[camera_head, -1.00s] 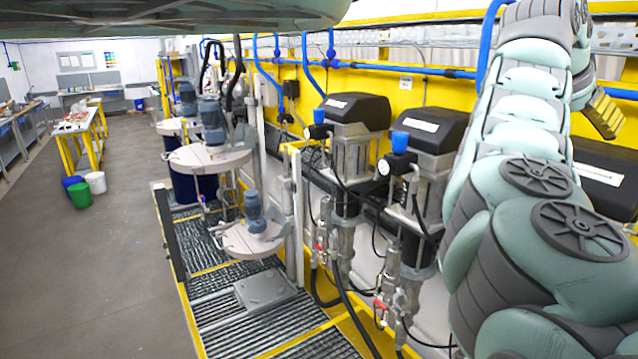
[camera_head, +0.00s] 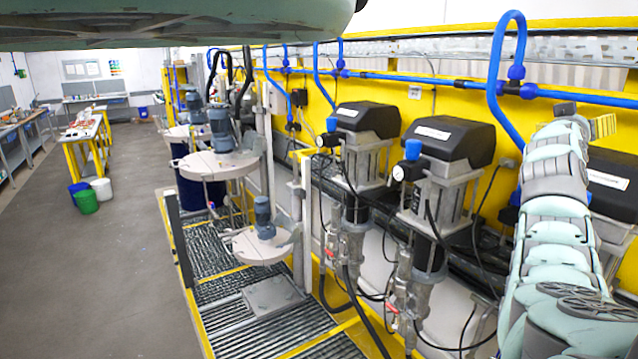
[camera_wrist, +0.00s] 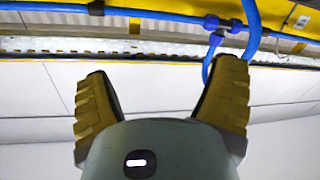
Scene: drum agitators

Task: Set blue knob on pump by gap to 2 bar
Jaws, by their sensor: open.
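The middle pump (camera_head: 448,142) has a blue knob (camera_head: 412,149) above a white-faced gauge (camera_head: 398,172). A third pump (camera_head: 611,181) at the right is mostly hidden by my arm. I cannot tell which pump is by the gap; the gauge readings are too small. My gripper (camera_wrist: 164,88) is open and empty in the wrist view, facing the wall and blue pipes, away from both visible knobs.
Blue air pipes (camera_head: 432,81) run along the yellow wall frame. Drum agitators (camera_head: 220,160) and a grated yellow-edged platform (camera_head: 235,325) stand left of the pumps. Hoses hang below the pumps. The grey floor (camera_head: 110,270) at the left is clear, with buckets (camera_head: 101,188) farther back.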

